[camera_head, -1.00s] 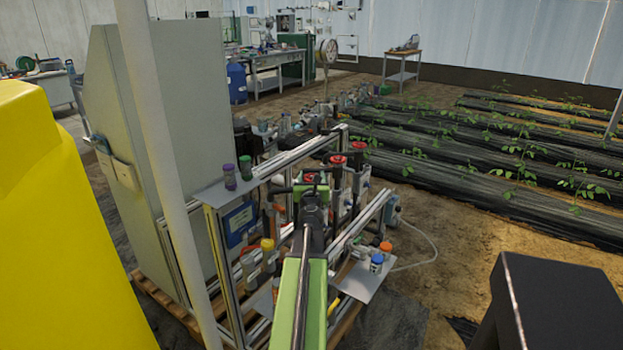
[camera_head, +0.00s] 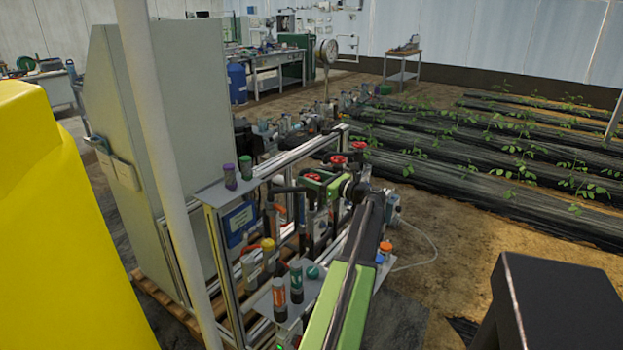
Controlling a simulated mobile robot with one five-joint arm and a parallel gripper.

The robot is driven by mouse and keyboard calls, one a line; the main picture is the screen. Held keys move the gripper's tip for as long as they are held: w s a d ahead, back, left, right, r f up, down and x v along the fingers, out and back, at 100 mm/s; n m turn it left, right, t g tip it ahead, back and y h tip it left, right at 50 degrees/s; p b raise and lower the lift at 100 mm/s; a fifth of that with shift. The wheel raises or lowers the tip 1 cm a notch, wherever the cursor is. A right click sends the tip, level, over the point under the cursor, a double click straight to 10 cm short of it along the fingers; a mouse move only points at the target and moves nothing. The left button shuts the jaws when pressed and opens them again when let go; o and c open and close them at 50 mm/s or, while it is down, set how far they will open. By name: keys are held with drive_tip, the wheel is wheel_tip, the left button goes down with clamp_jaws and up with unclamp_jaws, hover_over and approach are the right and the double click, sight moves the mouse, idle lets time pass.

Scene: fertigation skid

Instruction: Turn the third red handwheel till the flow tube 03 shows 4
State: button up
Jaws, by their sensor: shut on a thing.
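My gripper (camera_head: 316,183) is at the near end of the row of red handwheels, reaching in from the right. It is shut on the nearest red handwheel (camera_head: 312,177), which is partly hidden by the jaws. Two other red handwheels, a middle one (camera_head: 338,160) and a far one (camera_head: 359,145), stand free behind it. My green and black arm hides much of the skid's right side. I cannot make out flow tube 03 or any reading on it.
A metal frame (camera_head: 215,265) carries a shelf with purple-capped (camera_head: 230,176) and green-capped (camera_head: 245,168) bottles. More bottles stand on a low plate, including an orange-labelled one (camera_head: 280,300).

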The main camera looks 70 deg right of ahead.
drive_tip(key=n+y, duration=0.1)
drive_tip(key=y, duration=0.1)
drive_tip(key=n+y, duration=0.3)
drive_tip(key=y, duration=0.1)
drive_tip(key=shift+d+t+y, duration=0.3)
drive_tip(key=shift+y, duration=0.1)
drive_tip(key=shift+a+n+g+y, duration=0.15)
drive_tip(key=shift+n+g+y, duration=0.1)
drive_tip(key=shift+n+y, duration=0.65)
drive_tip(key=shift+a+n+g+y, duration=0.1)
drive_tip(key=shift+n+g+y, duration=0.15)
drive_tip(key=shift+n+y, duration=0.6)
drive_tip(key=shift+w+y, duration=0.1)
drive_tip(key=shift+y, duration=0.35)
drive_tip(key=o, duration=1.4)
drive_tip(key=shift+a, duration=0.1)
